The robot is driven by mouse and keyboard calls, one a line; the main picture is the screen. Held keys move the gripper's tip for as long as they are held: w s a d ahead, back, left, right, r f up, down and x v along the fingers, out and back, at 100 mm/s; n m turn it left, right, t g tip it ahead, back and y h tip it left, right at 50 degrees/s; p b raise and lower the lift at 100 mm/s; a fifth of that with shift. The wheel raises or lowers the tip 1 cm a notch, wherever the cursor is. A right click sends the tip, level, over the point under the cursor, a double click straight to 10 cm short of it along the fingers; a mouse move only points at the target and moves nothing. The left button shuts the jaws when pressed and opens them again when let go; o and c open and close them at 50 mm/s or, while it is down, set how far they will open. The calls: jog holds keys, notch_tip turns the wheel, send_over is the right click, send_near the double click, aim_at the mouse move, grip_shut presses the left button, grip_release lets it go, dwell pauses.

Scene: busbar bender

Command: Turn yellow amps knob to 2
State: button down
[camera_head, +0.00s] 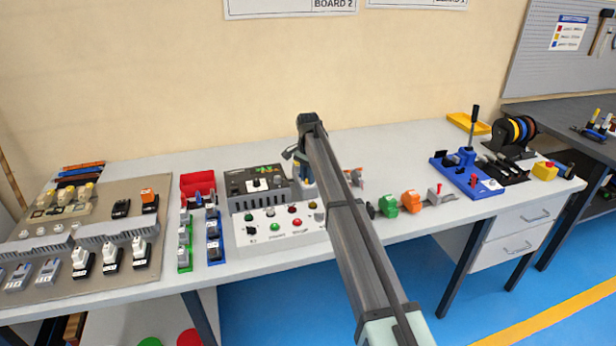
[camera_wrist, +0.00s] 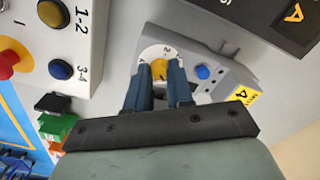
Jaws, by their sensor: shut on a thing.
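The yellow amps knob (camera_wrist: 159,69) sits on a white round dial of a grey unit (camera_wrist: 205,88) in the wrist view. A 2 shows on the dial at the far side of the knob, and other dial marks are partly hidden by the fingers. My gripper (camera_wrist: 158,76) is shut on the yellow knob, with one dark blue finger on each side. The knob's pointer is too small and covered to read. In the head view my arm hides the knob, and my gripper (camera_head: 302,165) is mostly behind it.
A blue button (camera_wrist: 203,72) is just right of the knob on the same unit. A white control box (camera_head: 280,228) with several buttons stands in front, and a dark unit (camera_head: 258,185) is beside it. Green and orange blocks (camera_head: 400,203) lie right of my arm.

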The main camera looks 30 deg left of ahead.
jog(key=shift+n, duration=0.3)
jog(key=n, duration=0.6)
jog(key=shift+n, duration=0.3)
jog(key=n, duration=1.2)
jog(key=shift+n, duration=0.4)
jog(key=n, duration=0.7)
jog(key=c, duration=1)
grip_release()
